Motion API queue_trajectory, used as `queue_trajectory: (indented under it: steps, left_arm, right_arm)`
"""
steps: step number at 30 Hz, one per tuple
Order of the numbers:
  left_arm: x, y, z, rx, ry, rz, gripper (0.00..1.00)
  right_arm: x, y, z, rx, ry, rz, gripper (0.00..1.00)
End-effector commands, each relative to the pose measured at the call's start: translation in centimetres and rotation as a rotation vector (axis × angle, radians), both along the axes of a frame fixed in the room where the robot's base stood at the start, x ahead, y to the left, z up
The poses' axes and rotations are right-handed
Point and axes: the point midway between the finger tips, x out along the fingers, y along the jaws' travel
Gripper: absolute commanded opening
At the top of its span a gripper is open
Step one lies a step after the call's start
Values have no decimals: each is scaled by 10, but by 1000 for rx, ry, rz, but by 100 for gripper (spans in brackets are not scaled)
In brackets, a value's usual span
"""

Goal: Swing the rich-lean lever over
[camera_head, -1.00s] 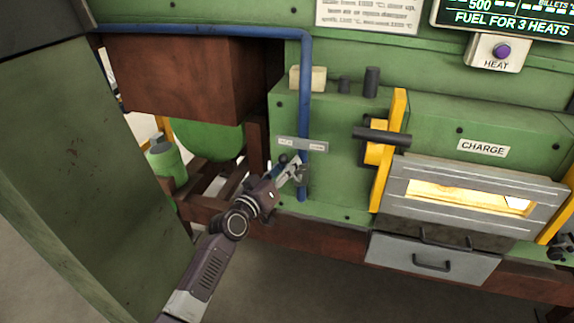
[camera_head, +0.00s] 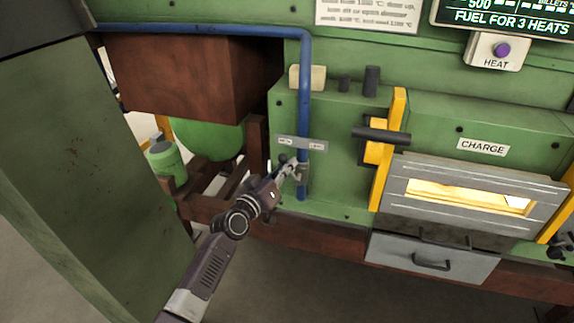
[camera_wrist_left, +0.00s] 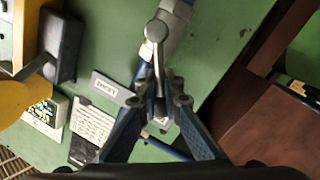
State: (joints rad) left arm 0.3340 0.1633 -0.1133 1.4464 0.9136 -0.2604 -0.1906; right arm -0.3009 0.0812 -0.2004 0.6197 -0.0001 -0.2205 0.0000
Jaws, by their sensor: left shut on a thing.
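The rich-lean lever is a small grey metal lever (camera_wrist_left: 156,32) with a rounded end, in front of the blue pipe in the left wrist view. My left gripper (camera_wrist_left: 159,88) is shut on its lower part in that view. In the head view my left gripper (camera_head: 295,170) is at the blue pipe, just below the small rich-lean label plate (camera_head: 303,143), and mostly hides the lever. The label plate also shows beside the fingers in the left wrist view (camera_wrist_left: 112,88). My right gripper is not in view.
The blue pipe (camera_head: 305,90) runs down the green furnace front. To the right are a yellow upright (camera_head: 389,150), the glowing charge door (camera_head: 470,195) and a grey drawer (camera_head: 432,262). A green cabinet (camera_head: 70,150) stands close at left. Open floor lies in front.

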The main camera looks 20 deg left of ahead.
Motion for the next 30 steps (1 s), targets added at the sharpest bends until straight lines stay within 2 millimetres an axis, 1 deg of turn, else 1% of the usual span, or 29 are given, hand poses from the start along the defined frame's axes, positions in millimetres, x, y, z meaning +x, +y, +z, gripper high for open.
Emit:
queue_trajectory:
  steps: [1,5,7,12,15,21,30]
  left_arm:
    - [2,3,9,6,-14,7,0]
    - [2,-1,16,77,-18,7,0]
    - [2,-6,20,145,-22,7,0]
    - [2,-16,25,322,-30,8,0]
    - [2,-22,25,407,-35,8,0]
    - [2,-27,23,489,-40,9,0]
    - [2,-27,21,493,-41,9,0]
  right_arm:
    - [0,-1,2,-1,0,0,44]
    - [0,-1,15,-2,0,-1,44]
    - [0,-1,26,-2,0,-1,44]
    - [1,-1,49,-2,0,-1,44]
    - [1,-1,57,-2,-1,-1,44]
    - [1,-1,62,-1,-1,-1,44]
    - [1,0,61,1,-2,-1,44]
